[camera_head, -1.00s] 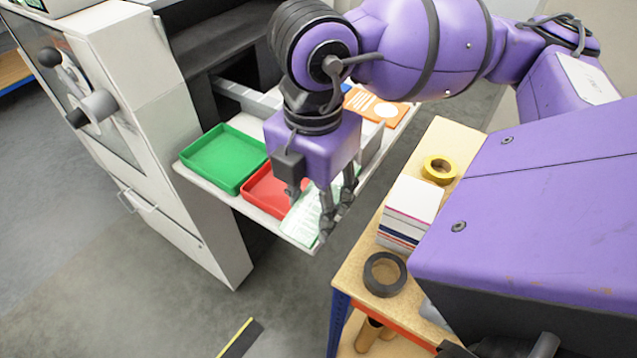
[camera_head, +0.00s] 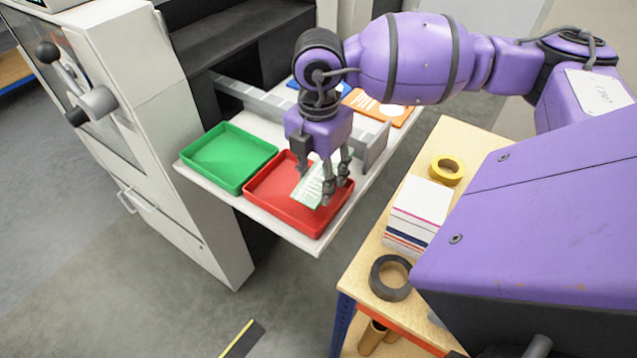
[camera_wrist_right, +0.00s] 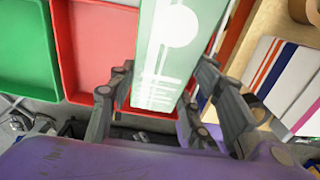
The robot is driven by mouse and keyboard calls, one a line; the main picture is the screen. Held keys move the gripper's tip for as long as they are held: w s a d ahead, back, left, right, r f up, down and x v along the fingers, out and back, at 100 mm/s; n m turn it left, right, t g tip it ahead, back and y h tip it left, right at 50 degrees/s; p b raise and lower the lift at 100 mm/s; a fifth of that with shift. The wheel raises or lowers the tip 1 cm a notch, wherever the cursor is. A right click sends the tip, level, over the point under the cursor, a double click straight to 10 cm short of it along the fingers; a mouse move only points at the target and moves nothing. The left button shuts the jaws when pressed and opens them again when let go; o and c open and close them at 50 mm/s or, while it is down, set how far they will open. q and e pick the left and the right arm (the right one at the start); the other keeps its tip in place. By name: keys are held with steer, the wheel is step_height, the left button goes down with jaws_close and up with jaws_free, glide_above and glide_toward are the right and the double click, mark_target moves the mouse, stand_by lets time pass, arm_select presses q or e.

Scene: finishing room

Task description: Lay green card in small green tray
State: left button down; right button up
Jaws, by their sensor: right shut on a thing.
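My right gripper (camera_head: 335,192) is shut on the green card (camera_head: 310,187), which is pale with green print in the head view. In the right wrist view the card (camera_wrist_right: 176,45) shows green with a white circle and lines, between the fingers (camera_wrist_right: 168,95). The card is held over the red tray (camera_head: 262,196); whether it touches the tray I cannot tell. The small green tray (camera_head: 228,160) is empty, to the left of the red one. It also shows at the left of the right wrist view (camera_wrist_right: 22,50). My left gripper is not in view.
Both trays sit on a pale shelf (camera_head: 310,247) projecting from a grey machine (camera_head: 165,130). Orange (camera_head: 375,107) and blue cards lie behind a grey divider. A wooden bench (camera_head: 358,265) at right holds card stacks (camera_head: 418,208), yellow tape (camera_head: 446,170) and black tape (camera_head: 390,277).

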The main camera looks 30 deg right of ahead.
mark_target(318, 176)
steer(key=shift+w+d+f, duration=0.1)
steer(key=shift+w+f, duration=0.05)
steer(key=shift+f, duration=0.7)
steer(key=shift+w+d+f, duration=0.1)
steer(key=shift+f, duration=0.75)
steer(key=shift+f, duration=0.1)
steer(key=shift+f, duration=0.15)
steer(key=o, duration=1)
steer(key=shift+r+b, duration=0.3)
steer(key=shift+r, duration=3.65)
